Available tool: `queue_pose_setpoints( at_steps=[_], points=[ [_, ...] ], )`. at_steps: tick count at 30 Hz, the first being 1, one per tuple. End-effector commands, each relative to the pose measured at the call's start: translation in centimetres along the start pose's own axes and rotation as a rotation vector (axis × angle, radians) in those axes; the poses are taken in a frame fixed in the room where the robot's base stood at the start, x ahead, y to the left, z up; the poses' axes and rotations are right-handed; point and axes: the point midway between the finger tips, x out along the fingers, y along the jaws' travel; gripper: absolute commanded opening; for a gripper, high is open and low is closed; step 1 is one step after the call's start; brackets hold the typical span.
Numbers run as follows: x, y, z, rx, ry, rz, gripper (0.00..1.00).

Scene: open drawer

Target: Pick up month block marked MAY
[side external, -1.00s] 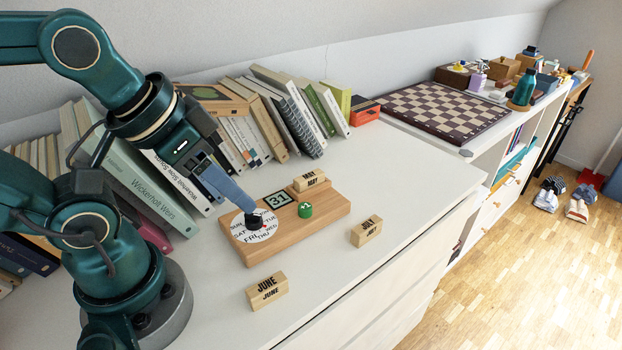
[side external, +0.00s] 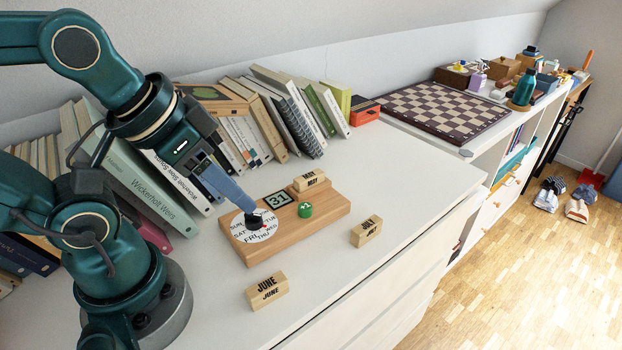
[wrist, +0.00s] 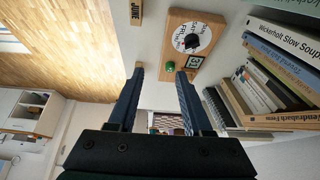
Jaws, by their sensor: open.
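The MAY block (side external: 309,180) is a small light wooden block with dark lettering, at the back edge of the wooden calendar board (side external: 325,208) in the side view. I cannot make it out in the wrist view, where a finger may hide it. My gripper (side external: 246,206) is over the left part of the board near the weekday dial, to the left of the MAY block and apart from it. In the wrist view my gripper (wrist: 160,70) has its two fingers wide apart, with nothing held between them.
The JUNE block (side external: 267,291) and JULY block (side external: 366,231) stand on the white top in front of the board. The board bears a 31 tile (side external: 278,200) and a green knob (side external: 305,210). Books (side external: 285,115) line the wall behind. The top right of the board is clear.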

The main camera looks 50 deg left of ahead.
Motion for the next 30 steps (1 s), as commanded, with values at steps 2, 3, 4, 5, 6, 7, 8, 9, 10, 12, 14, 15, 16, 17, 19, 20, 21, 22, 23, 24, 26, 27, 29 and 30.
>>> queue_pose_setpoints(
  at_steps=[2, 3, 4, 5, 6, 7, 8, 9, 10, 12, 14, 15, 16, 17, 19, 20, 21, 22, 23, 24, 26, 27, 29, 30],
  points=[
    [0.0, 0.0, 0.0, 0.000, 0.000, 0.000, 0.50],
    [0.0, 0.0, 0.0, 0.000, 0.000, 0.000, 0.50],
    [0.0, 0.0, 0.0, 0.000, 0.000, 0.000, 0.50],
    [0.0, 0.0, 0.0, 0.000, 0.000, 0.000, 0.50],
    [0.0, 0.0, 0.0, 0.000, 0.000, 0.000, 0.54],
    [0.0, 0.0, 0.0, 0.000, 0.000, 0.000, 0.65],
    [0.0, 0.0, 0.0, 0.000, 0.000, 0.000, 0.77],
    [0.0, 0.0, 0.0, 0.000, 0.000, 0.000, 0.92],
    [0.0, 0.0, 0.0, 0.000, 0.000, 0.000, 1.00],
    [0.0, 0.0, 0.0, 0.000, 0.000, 0.000, 1.00],
    [0.0, 0.0, 0.0, 0.000, 0.000, 0.000, 1.00],
    [0.0, 0.0, 0.0, 0.000, 0.000, 0.000, 1.00],
    [0.0, 0.0, 0.0, 0.000, 0.000, 0.000, 1.00],
    [0.0, 0.0, 0.0, 0.003, 0.000, 0.000, 1.00],
    [0.0, 0.0, -0.5, 0.019, 0.022, 0.000, 1.00],
    [-0.1, 0.1, -1.0, 0.023, 0.044, 0.005, 1.00],
    [-0.2, 0.4, -1.9, 0.026, 0.087, 0.019, 1.00],
    [-0.5, 0.8, -3.1, 0.022, 0.134, 0.035, 1.00],
    [-1.1, 1.2, -4.6, 0.016, 0.195, 0.055, 1.00],
    [-2.2, 1.7, -7.0, 0.002, 0.292, 0.083, 1.00],
    [-4.3, 2.4, -11.1, -0.035, 0.444, 0.130, 1.00],
    [-5.8, 2.7, -13.9, -0.068, 0.543, 0.161, 1.00],
    [-8.2, 2.8, -17.9, -0.128, 0.683, 0.198, 1.00],
    [-9.8, 2.5, -20.4, -0.175, 0.769, 0.216, 1.00]
  ],
)
